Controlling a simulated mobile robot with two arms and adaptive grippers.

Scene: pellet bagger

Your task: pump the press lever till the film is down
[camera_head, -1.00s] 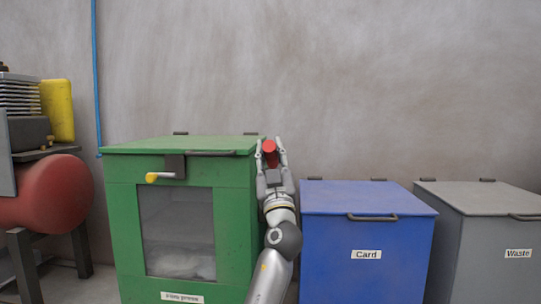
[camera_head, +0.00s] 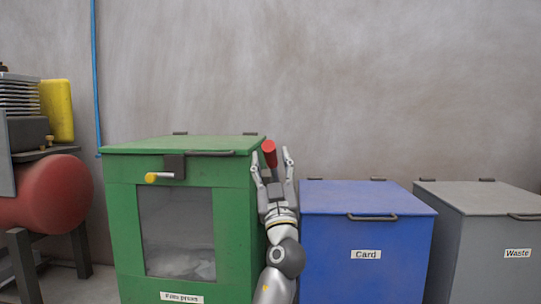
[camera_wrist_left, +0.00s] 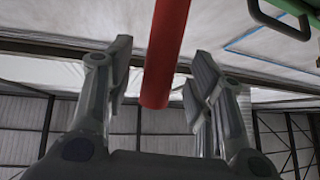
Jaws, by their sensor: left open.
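The green film press (camera_head: 232,220) stands at centre left against the wall. Pale crumpled film (camera_head: 185,264) lies low behind its window (camera_head: 178,228). The red grip of the press lever (camera_head: 269,152) sticks up at the press's right side, tilted slightly. My left gripper (camera_head: 271,158) is open, with one finger on each side of the grip. In the left wrist view the red grip (camera_wrist_left: 165,55) comes down from the top between the spread fingers (camera_wrist_left: 163,65), with gaps on both sides. The rest of the lever is hidden. My right gripper is not in view.
A yellow-knobbed latch (camera_head: 153,177) is on the press front. A blue card bin (camera_head: 365,245) stands close to the right of my left arm, with a grey waste bin (camera_head: 480,235) beyond. A red tank (camera_head: 50,195) is at the left.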

